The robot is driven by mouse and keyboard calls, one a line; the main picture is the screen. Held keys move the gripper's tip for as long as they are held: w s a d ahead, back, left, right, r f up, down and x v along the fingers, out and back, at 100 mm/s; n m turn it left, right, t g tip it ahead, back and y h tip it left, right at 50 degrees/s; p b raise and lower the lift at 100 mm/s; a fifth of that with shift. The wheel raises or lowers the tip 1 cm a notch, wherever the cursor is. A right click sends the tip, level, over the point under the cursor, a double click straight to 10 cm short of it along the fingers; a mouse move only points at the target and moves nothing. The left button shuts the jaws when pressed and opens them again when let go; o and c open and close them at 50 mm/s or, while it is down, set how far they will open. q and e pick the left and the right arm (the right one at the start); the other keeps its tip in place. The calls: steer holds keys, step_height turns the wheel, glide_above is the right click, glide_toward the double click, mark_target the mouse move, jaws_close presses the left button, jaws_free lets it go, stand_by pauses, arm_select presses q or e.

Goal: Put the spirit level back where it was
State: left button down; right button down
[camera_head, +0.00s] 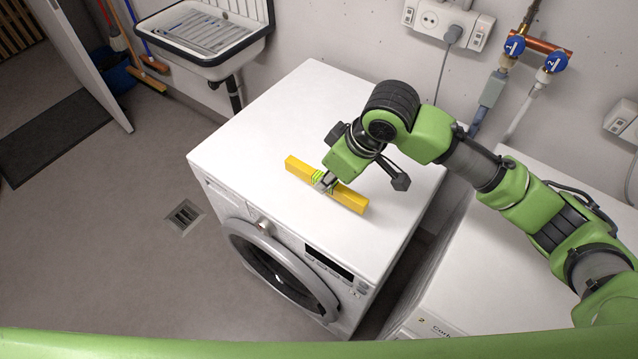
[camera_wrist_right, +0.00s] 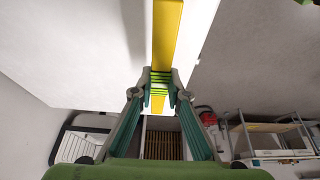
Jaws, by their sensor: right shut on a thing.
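The yellow spirit level (camera_head: 347,197) is over the white top of the left washing machine (camera_head: 262,122), toward its front edge. My right gripper (camera_head: 325,183) is shut on the level near its middle, at the green vial. In the right wrist view the level (camera_wrist_right: 166,32) runs up between the two fingertips (camera_wrist_right: 159,88), which press on its sides. I cannot tell whether the level touches the machine top. My left gripper is not in view.
A second white machine (camera_head: 470,270) stands at the right, with a gap between the two. A wall sink (camera_head: 205,35) is behind left. Sockets (camera_head: 447,22) and blue-handled valves (camera_head: 515,46) are on the back wall. The rest of the left machine's top is clear.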

steer(key=w+f, duration=0.1)
steer(key=f, duration=0.1)
steer(key=w+a+f, duration=0.1)
steer(key=f, duration=0.1)
steer(key=shift+w+a, duration=0.15)
steer(key=shift+w, duration=0.2)
steer(key=shift+w+a+f+p, duration=0.1)
steer(key=shift+w+f+p, duration=0.2)
steer(key=shift+f, duration=0.05)
step_height(320, 180, down, 3)
steer(key=shift+w+f+p, duration=0.1)
steer(key=shift+f+p, duration=0.1)
steer(key=shift+p, duration=0.4)
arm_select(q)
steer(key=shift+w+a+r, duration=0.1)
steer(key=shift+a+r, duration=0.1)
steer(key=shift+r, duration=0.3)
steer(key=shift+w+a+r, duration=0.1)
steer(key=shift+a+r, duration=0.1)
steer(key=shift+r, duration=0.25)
arm_select(e)
steer(key=c, duration=2)
jaws_free()
steer(key=shift+f, duration=0.15)
steer(key=shift+o, duration=0.2)
